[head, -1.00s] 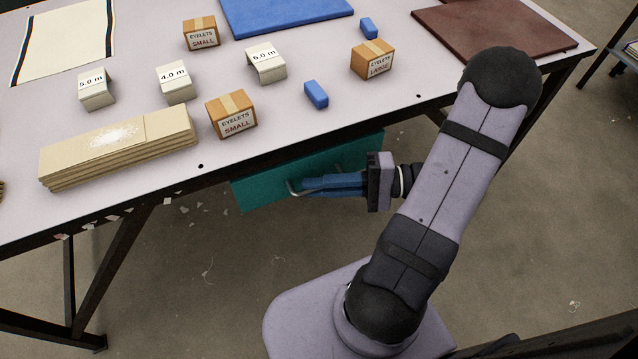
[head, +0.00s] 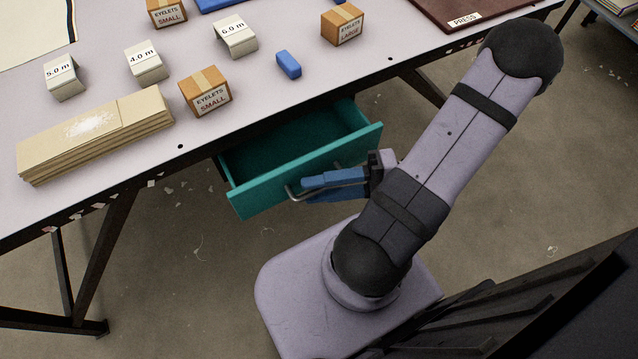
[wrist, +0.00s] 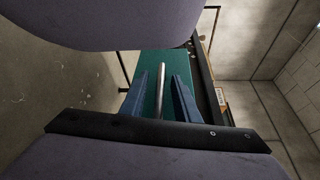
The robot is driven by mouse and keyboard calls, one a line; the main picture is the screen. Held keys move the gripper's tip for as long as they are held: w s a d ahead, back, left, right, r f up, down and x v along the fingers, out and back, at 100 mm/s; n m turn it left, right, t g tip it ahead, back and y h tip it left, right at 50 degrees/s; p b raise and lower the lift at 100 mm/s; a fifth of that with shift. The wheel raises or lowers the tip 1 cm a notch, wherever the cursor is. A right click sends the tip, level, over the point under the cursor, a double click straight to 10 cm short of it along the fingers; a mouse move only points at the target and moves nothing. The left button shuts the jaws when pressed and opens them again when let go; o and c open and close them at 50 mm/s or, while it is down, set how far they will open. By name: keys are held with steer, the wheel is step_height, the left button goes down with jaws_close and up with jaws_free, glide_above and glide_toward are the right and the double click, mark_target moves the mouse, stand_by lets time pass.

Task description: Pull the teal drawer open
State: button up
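The teal drawer (head: 300,172) stands partly pulled out from under the table, its front tilted in the head view and its empty inside (head: 275,150) showing. A grey metal bar handle (head: 292,192) is on its front. In the wrist view, the handle bar (wrist: 160,90) runs between the two fingers, before the teal drawer front (wrist: 152,64). Exact finger contact is hard to see there.
The table (head: 250,100) overhangs the drawer; its black legs (head: 95,260) stand at the left. Eyelet boxes (head: 205,92), number blocks (head: 148,62) and a folded cream stack (head: 95,135) are on top. The floor before the drawer is clear up to my base.

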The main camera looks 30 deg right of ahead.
steer(key=shift+d, duration=0.1)
steer(key=p+v, duration=0.1)
steer(key=v, duration=0.6)
stand_by(0.4)
